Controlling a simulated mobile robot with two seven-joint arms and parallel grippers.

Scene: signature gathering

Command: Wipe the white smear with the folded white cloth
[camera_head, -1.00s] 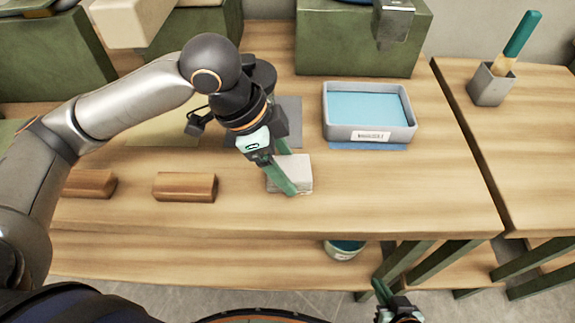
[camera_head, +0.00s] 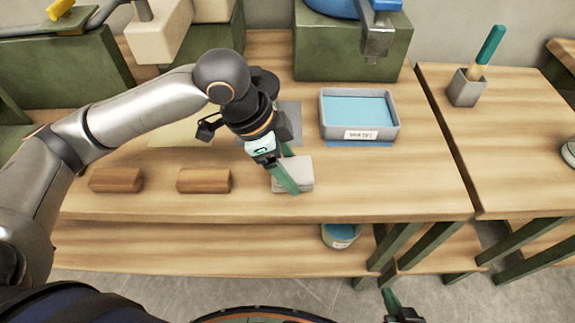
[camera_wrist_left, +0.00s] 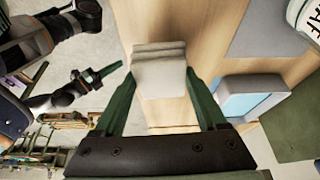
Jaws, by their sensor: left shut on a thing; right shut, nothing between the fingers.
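The folded white cloth (camera_head: 299,172) is a pale layered pad over the front part of the wooden bench. My left gripper (camera_head: 288,182) is shut on it from above. In the left wrist view the cloth (camera_wrist_left: 160,75) sits between the two green fingers. I cannot tell whether it touches the bench top. My right gripper (camera_head: 390,303) is shut and empty, low in front of the bench. I cannot make out the white smear in either view; the cloth, gripper or arm may cover it.
A grey tray with blue inside (camera_head: 388,131) stands right of the cloth on a blue mat. Two brown wooden blocks (camera_head: 204,180) (camera_head: 116,180) lie to the left. A grey mat (camera_head: 291,112) lies behind the gripper. A brush cup (camera_head: 465,90) stands on the right bench. The front right bench top is clear.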

